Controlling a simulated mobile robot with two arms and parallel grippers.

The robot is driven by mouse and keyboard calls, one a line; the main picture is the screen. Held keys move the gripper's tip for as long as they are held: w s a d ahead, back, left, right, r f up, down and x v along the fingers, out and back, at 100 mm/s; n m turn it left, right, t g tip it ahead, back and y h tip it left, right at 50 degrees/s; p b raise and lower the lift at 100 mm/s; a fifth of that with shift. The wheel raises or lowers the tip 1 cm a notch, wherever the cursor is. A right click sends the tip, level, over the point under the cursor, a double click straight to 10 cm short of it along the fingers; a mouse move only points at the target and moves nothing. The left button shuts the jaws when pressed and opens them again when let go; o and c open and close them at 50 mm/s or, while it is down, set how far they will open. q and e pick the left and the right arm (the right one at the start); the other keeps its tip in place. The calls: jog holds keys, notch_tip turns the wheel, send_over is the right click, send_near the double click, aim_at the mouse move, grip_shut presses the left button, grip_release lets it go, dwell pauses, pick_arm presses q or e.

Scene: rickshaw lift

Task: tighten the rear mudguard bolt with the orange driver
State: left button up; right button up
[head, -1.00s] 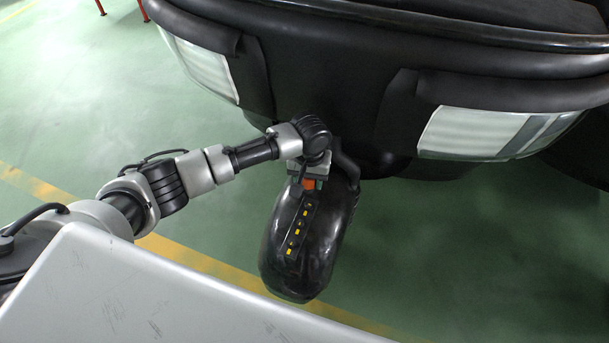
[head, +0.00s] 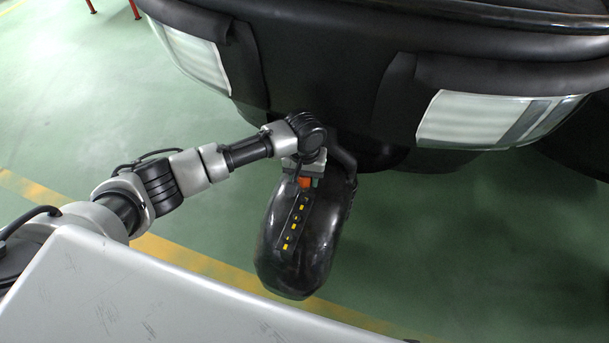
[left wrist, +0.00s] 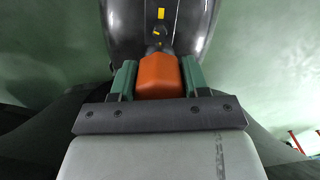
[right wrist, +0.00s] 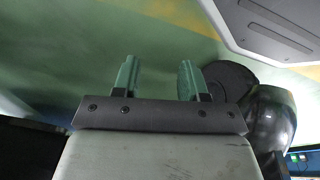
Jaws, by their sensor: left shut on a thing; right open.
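The rear mudguard (head: 300,262) is a glossy black rounded shell below the vehicle's rear, with a dark strip of yellow marks (head: 297,222) down its face. My left gripper (left wrist: 157,74) is shut on the orange driver (left wrist: 158,80). A little of the orange driver (head: 305,183) also shows in the head view, at the top of the mudguard. The driver's dark shank points at the strip in the left wrist view. Its tip is hard to make out, so I cannot tell whether it touches a bolt. My right gripper (right wrist: 159,78) is open and empty, outside the head view.
The vehicle's black rear body (head: 320,70) with pale light panels (head: 480,118) overhangs the mudguard. A curved black bracket (head: 343,152) runs beside my left wrist. Green floor with a yellow line (head: 190,258) lies open to the left. Red legs (head: 134,9) stand far off.

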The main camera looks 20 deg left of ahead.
pick_arm(q)
jog(key=shift+f+b, duration=0.9)
jog(key=shift+b, duration=0.1)
jog(key=shift+f+b, duration=0.75)
jog(key=shift+b, duration=0.15)
jog(key=shift+f+b, duration=0.25)
jog(key=shift+b, duration=0.05)
pick_arm(e)
jog(key=w+r+t, duration=0.1)
jog(key=w+r, duration=0.3)
jog(key=r, duration=1)
jog(key=shift+a+r, duration=0.25)
jog(key=shift+r, duration=0.15)
jog(key=shift+w, duration=0.1)
pick_arm(q)
jog(key=shift+p, duration=0.35)
pick_arm(e)
jog(key=shift+s+x, duration=0.2)
jog(key=shift+x, duration=0.8)
jog(key=shift+s+x, duration=0.2)
jog(key=shift+x, duration=0.75)
pick_arm(q)
jog(key=shift+p, duration=0.3)
pick_arm(e)
jog(key=shift+s+f, duration=0.1)
jog(key=shift+f, duration=0.4)
jog(key=shift+s, duration=0.1)
